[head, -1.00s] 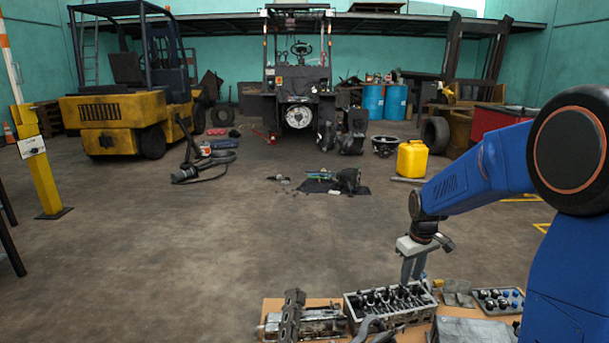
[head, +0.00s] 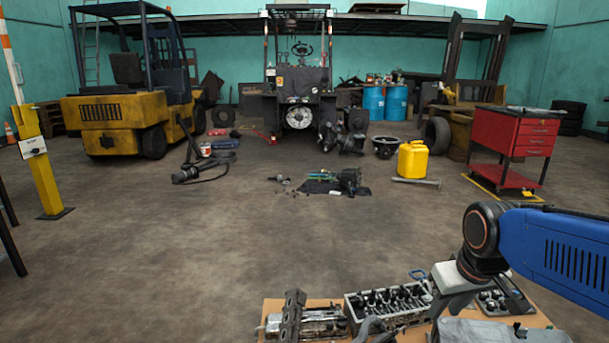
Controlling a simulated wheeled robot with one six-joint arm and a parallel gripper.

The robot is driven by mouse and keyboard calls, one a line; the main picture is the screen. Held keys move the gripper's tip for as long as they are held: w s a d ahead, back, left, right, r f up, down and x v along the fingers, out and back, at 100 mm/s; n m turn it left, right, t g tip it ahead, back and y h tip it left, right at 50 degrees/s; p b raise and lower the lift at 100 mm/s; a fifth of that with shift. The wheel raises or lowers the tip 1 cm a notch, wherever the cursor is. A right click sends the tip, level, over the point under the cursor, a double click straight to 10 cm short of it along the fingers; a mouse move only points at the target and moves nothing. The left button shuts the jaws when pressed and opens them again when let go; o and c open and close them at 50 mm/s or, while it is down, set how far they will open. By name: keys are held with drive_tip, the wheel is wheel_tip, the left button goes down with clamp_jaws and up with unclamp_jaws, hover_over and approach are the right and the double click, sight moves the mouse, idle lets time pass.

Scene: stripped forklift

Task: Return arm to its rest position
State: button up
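My blue arm (head: 565,250) comes in from the right edge of the head view, low over the right end of the workbench. My gripper (head: 446,308) is at the arm's left end, a light grey body in front of the black wrist with a finger pointing down. It is over the bench, between the engine block and a tray of small parts. The fingertips are small and overlap the bench parts, so I cannot tell whether they are apart or together. No held object can be made out.
The wooden bench (head: 272,306) carries an engine block (head: 362,303), a metal part on the left (head: 322,318) and a parts tray (head: 492,300). A red tool cart (head: 533,138) stands at the right. A yellow forklift (head: 100,108) stands at the back left.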

drive_tip(key=s+m+t, duration=0.1)
drive_tip(key=s, duration=0.9)
drive_tip(key=shift+s+a+f, duration=0.15)
drive_tip(key=shift+a+f, duration=0.15)
drive_tip(key=shift+f, duration=0.05)
